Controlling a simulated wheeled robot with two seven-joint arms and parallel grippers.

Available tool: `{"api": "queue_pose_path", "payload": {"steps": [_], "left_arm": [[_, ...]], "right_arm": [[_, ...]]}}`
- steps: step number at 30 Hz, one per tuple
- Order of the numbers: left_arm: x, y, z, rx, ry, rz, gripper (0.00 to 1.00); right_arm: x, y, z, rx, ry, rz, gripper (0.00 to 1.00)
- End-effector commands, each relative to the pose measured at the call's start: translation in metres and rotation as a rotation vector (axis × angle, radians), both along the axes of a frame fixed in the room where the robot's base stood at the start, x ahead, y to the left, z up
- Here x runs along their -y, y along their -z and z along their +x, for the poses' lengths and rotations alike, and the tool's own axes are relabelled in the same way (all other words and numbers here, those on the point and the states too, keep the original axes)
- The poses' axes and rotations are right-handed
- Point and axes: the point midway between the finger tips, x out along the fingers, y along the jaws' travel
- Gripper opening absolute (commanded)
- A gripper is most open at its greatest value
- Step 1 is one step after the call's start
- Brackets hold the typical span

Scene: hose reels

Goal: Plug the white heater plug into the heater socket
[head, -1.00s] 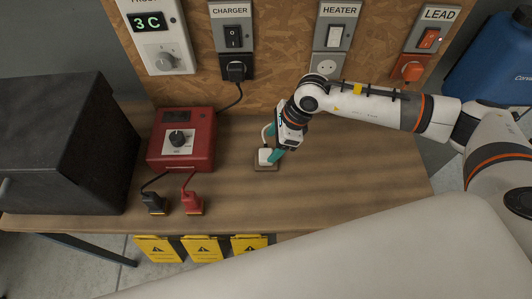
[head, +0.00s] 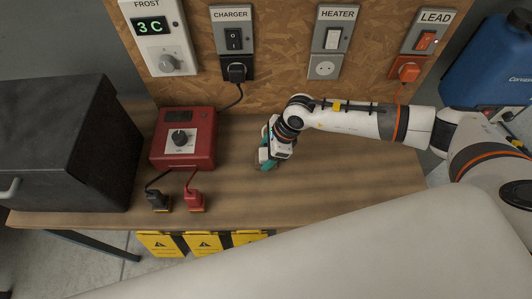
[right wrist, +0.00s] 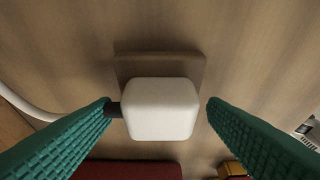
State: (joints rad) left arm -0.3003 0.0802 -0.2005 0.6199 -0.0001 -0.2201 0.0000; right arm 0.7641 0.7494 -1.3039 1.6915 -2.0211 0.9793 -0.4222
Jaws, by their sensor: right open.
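The white heater plug (right wrist: 160,108) is in the right wrist view, at a brown block (right wrist: 160,62) on the table. A black stub shows at its left side, and a white cable (right wrist: 28,108) shows further left. My right gripper (right wrist: 159,103) is open, with one green finger on each side of the plug; a gap shows at the right finger. In the head view my right gripper (head: 266,160) is low over the table and hides the plug. The white heater socket (head: 324,67) is empty on the board, below the HEATER switch (head: 333,39). My left gripper is not in view.
A red charger box (head: 184,138) stands left of my right gripper, with black (head: 157,200) and red (head: 194,200) clamps before it. A black plug fills the charger socket (head: 237,70), an orange one the lead socket (head: 405,70). The table right of my gripper is clear.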

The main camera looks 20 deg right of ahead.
Motion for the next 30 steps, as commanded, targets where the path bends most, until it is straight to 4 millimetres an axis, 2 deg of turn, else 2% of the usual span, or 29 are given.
{"api": "queue_pose_path", "payload": {"steps": [2, 9, 11, 20, 23, 30], "left_arm": [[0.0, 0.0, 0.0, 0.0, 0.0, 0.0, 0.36], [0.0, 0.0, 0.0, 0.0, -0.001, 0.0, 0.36], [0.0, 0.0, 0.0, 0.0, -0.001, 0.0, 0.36], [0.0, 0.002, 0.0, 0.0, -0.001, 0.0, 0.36], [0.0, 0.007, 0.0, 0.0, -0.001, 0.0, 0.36], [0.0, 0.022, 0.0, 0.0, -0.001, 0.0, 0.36]], "right_arm": [[0.0, 0.0, 0.0, 0.0, 0.0, 0.0, 0.67], [0.0, 0.0, 0.0, 0.0, 0.0, 0.0, 0.3], [0.0, 0.0, 0.0, 0.0, 0.0, 0.0, 0.21], [0.0, -0.004, 0.001, 0.002, 0.001, 0.0, 0.21], [0.0, -0.016, 0.001, 0.004, 0.0, 0.002, 0.21], [0.0, -0.064, 0.002, 0.006, 0.0, 0.001, 0.21]]}}
